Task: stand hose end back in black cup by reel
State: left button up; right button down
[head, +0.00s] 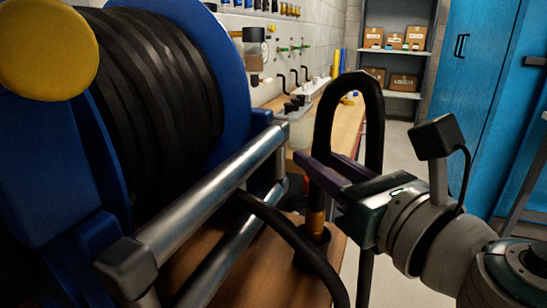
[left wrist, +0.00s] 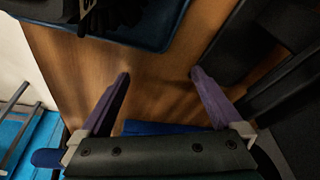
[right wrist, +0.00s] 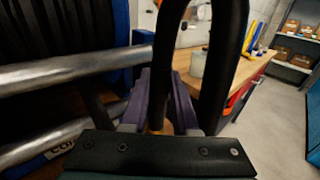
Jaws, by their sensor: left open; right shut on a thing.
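The black hose (head: 375,130) arches up in a tall loop in the head view, and its end points down with a brass fitting (head: 316,218). My right gripper (head: 318,162) is shut on the hose just above the fitting. The fitting's lower end is at the mouth of the black cup (head: 312,258), which stands on the wooden bench beside the reel (head: 160,70). I cannot tell how deep it sits. In the right wrist view the purple fingers (right wrist: 160,95) flank the hose, and the cup is hidden. My left gripper (left wrist: 158,78) is open and empty above a wooden surface.
Silver guide bars (head: 205,190) cross in front of the reel, close left of the cup. A hose length (head: 290,235) runs out between them, passing close to the cup. A blue tray (left wrist: 165,42) lies near my left gripper. Shelves with boxes (head: 395,60) stand far back.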

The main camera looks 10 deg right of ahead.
aim_at(320, 191)
pick_arm(q)
jog(key=shift+a+f+b, duration=0.1)
jog(key=shift+f+b, duration=0.4)
jog(key=shift+b, duration=0.55)
pick_arm(e)
jog(key=shift+s+f, duration=0.15)
jog(key=shift+f, duration=0.55)
jog(key=shift+s+f, duration=0.1)
jog(key=shift+f, duration=0.55)
pick_arm(q)
jog(key=shift+a, duration=0.1)
pick_arm(e)
jog(key=shift+s+a+f, duration=0.1)
jog(key=shift+a+f, duration=0.05)
jog(key=shift+f, duration=0.15)
pick_arm(q)
jog(key=shift+f, duration=0.1)
pick_arm(e)
jog(key=c, duration=0.6)
grip_release()
jog(key=shift+f, duration=0.1)
pick_arm(q)
jog(key=shift+b, duration=0.3)
jog(key=shift+t, duration=0.3)
